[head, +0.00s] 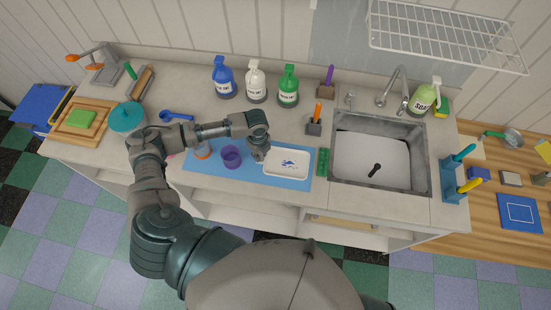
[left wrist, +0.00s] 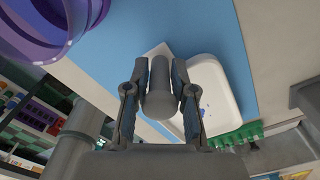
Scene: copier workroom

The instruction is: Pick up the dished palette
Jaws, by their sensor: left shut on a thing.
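The dished palette (head: 286,163) is a white rounded rectangular dish with blue marks in its middle. It is at the right end of the blue mat (head: 215,173). I cannot tell whether the palette is clear of the mat. My right gripper is not in view.
A green block (head: 323,162) is close right of the palette, before the sink (head: 372,155).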

